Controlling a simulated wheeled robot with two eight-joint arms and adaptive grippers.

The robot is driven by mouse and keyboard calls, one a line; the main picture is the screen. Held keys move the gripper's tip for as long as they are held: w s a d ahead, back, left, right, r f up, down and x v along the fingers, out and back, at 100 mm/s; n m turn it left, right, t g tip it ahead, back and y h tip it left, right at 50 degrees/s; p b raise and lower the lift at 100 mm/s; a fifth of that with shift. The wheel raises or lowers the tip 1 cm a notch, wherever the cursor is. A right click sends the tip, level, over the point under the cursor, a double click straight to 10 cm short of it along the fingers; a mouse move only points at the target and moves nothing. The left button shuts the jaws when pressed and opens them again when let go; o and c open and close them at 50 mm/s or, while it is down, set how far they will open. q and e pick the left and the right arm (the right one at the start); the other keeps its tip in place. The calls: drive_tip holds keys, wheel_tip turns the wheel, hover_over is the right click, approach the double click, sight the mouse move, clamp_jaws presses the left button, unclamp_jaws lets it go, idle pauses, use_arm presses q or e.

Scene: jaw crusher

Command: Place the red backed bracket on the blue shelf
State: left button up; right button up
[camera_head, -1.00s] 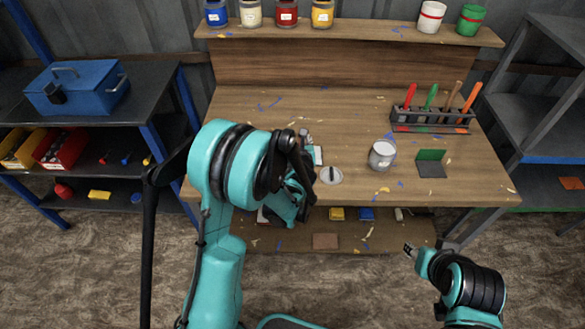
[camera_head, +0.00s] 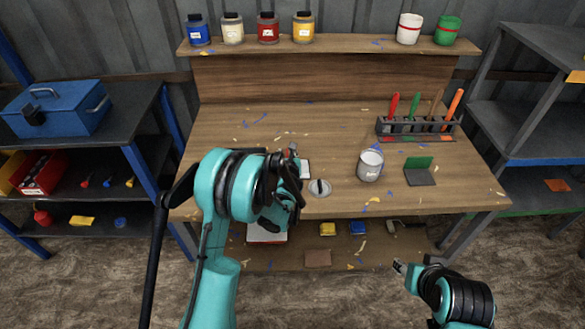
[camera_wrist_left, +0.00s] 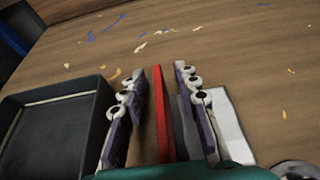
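The red backed bracket (camera_wrist_left: 162,115) stands on the wooden workbench in the left wrist view, its red plate seen nearly edge-on with a grey part beside it. My left gripper (camera_wrist_left: 162,95) is open around the red plate, with one finger on each side and visible gaps. In the head view my left gripper (camera_head: 291,190) is over the front of the bench, and my arm hides the bracket. My right gripper (camera_head: 399,267) is small, low and in front of the bench; its opening is unclear. A blue-edged shelf (camera_head: 545,161) is in the rack at the right.
A dark tray (camera_wrist_left: 55,125) lies left of my left fingers, and a white block (camera_wrist_left: 229,128) lies right. A paint can (camera_head: 370,166), a green-backed bracket (camera_head: 419,170) and a tool holder (camera_head: 416,128) stand on the bench. A blue toolbox (camera_head: 60,108) is at the left.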

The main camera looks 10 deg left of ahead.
use_arm(q)
clamp_jaws()
drive_tip(key=shift+r, duration=0.1)
drive_tip(key=shift+r, duration=0.25)
wheel_tip(320, 180, up, 4)
drive_tip(key=shift+f+p, duration=0.15)
drive_tip(key=shift+p, duration=1)
use_arm(e)
wheel_tip(320, 180, up, 6)
drive_tip(key=p, duration=0.3)
drive_tip(key=shift+f, duration=0.1)
drive_tip(key=shift+c, duration=0.7)
use_arm(q)
drive_tip(key=s+d+r, duration=0.3)
drive_tip(key=d+r, duration=0.3)
drive_tip(key=d, duration=0.5)
drive_tip(key=shift+s+d+r, duration=0.15)
drive_tip(key=shift+s+r, duration=0.05)
drive_tip(key=shift+r, duration=0.15)
